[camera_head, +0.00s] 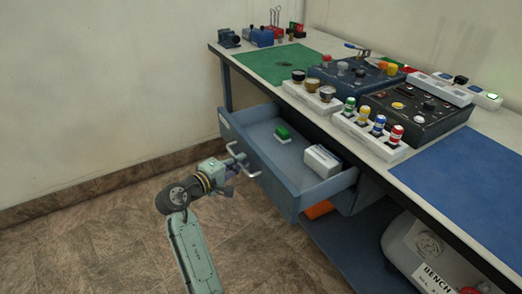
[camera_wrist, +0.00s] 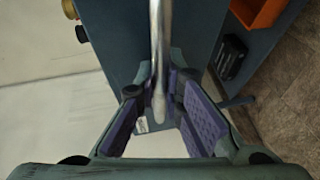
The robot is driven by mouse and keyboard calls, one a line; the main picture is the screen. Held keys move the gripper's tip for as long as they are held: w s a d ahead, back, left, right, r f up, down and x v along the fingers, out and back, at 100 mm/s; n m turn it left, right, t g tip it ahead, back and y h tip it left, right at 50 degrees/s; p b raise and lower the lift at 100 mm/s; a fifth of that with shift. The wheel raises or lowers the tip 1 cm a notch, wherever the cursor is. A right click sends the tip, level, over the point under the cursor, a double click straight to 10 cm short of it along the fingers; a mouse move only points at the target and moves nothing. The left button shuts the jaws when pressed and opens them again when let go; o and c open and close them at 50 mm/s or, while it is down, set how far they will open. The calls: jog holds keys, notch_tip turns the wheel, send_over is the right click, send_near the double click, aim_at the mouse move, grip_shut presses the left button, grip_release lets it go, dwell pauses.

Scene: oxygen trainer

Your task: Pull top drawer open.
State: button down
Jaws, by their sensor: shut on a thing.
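The top drawer (camera_head: 262,140) is blue-grey and stands pulled well out from under the bench at the left. Inside it lie a green block (camera_head: 283,133) and a white box (camera_head: 321,161). My gripper (camera_head: 232,168) is at the drawer front, shut on its pale bar handle (camera_head: 241,158). In the wrist view the handle (camera_wrist: 160,40) runs between the purple-padded fingers of my gripper (camera_wrist: 161,92). The handle's exact contact with the pads is partly hidden.
The bench top carries a green mat (camera_head: 278,64), a blue mat (camera_head: 455,170), dark control boxes (camera_head: 420,108) and racks of coloured knobs (camera_head: 370,127). Below are an orange object (camera_head: 319,209) and a grey tank (camera_head: 415,250). The floor left of the drawer is clear.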

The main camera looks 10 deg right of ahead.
jog(key=s+a, duration=0.3)
jog(key=a, duration=0.6)
jog(key=shift+s+a+p, duration=0.2)
jog(key=shift+p, duration=0.25)
jog(key=c, duration=2)
grip_release()
jog(key=shift+o, duration=0.2)
jog(key=v, duration=1.2)
